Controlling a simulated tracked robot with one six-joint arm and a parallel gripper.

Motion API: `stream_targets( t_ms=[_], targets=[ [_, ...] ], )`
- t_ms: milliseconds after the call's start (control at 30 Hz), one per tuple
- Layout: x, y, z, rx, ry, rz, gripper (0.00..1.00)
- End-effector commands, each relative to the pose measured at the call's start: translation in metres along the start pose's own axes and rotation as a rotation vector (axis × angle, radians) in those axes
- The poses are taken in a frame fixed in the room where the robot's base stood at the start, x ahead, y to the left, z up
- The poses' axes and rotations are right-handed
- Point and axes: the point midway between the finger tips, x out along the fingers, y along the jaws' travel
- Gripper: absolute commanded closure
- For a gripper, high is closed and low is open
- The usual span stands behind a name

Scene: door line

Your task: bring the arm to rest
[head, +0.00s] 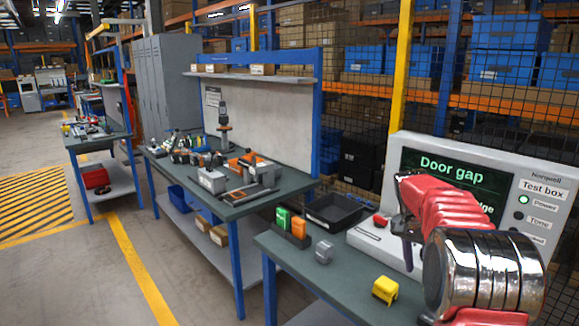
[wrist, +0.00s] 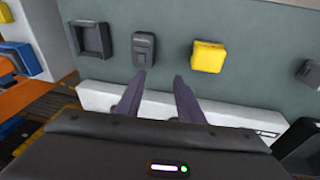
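My arm, red with a chrome joint, is at the right of the head view in front of the test box (head: 535,215). My gripper (wrist: 158,78) shows two dark fingers in the wrist view, apart, with nothing between them. In the head view the dark fingers point down over the white base of the test box; the arm partly hides them. In the wrist view a grey block (wrist: 144,48) and a yellow block (wrist: 208,56) lie on the bench beyond the fingertips, apart from them.
The green bench (head: 335,275) also carries the grey block (head: 323,250), the yellow block (head: 385,290), a black tray (head: 335,212), and green (head: 283,218) and orange (head: 298,226) blocks in a dark holder. The test box screen reads "Door gap". Open floor lies at left.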

Motion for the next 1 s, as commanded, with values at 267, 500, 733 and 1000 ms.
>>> stream_targets(
  t_ms=[267,500,733,1000],
  targets=[
    [-0.025,0.016,0.058,-0.244,0.005,-0.075,0.66],
    [-0.043,0.033,0.107,-0.411,0.028,-0.135,0.66],
    [-0.058,0.054,0.154,-0.542,0.059,-0.187,0.66],
    [-0.068,0.080,0.209,-0.665,0.103,-0.243,0.66]
  ],
)
